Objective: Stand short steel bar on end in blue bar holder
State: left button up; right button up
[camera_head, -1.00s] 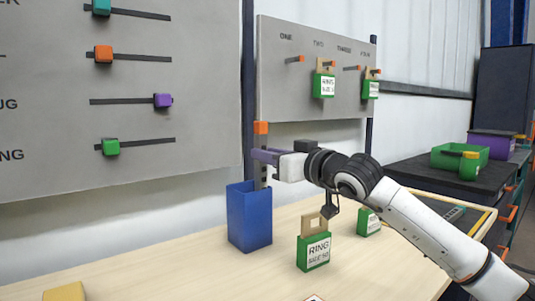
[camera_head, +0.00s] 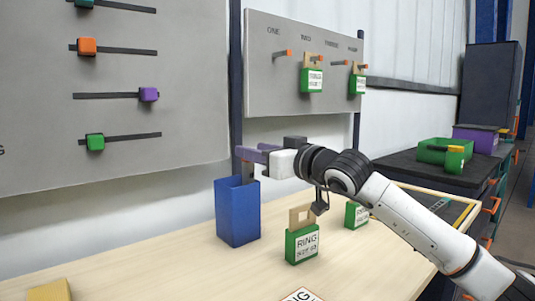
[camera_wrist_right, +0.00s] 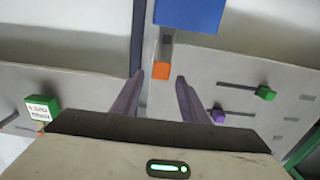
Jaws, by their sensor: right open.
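The short steel bar (camera_wrist_right: 166,44) is grey with an orange end (camera_wrist_right: 161,71). It stands with its lower part inside the blue bar holder (camera_head: 237,212), which also shows in the right wrist view (camera_wrist_right: 189,13). In the head view only a short grey stretch of the bar (camera_head: 247,172) shows below my right gripper (camera_head: 251,155). The orange end is hidden there. In the right wrist view my right gripper (camera_wrist_right: 159,76) is open, with a finger on each side of the orange end and gaps between. My left gripper is not in view.
Green labelled blocks (camera_head: 302,245) stand on the wooden table (camera_head: 160,262) right of the holder. A yellow block (camera_head: 50,291) is at the front left. A slider panel (camera_head: 190,70) and a hook panel (camera_head: 260,75) stand behind.

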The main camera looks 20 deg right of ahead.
pick_arm(q)
jog(key=shift+b, duration=0.4)
pick_arm(e)
jog(key=v, duration=0.9)
jog(key=shift+s, duration=0.35)
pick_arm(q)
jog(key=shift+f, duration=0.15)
pick_arm(e)
jog(key=shift+d+r, duration=0.1)
jog(key=shift+d, duration=0.05)
jog(key=shift+w, duration=0.1)
pick_arm(q)
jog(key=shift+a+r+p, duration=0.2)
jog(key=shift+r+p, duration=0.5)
jog(key=shift+p, duration=1.1)
pick_arm(e)
jog(key=w+a+r, duration=0.3)
jog(key=w+a, duration=0.1)
jog(key=w, duration=0.5)
jog(key=shift+w, duration=0.2)
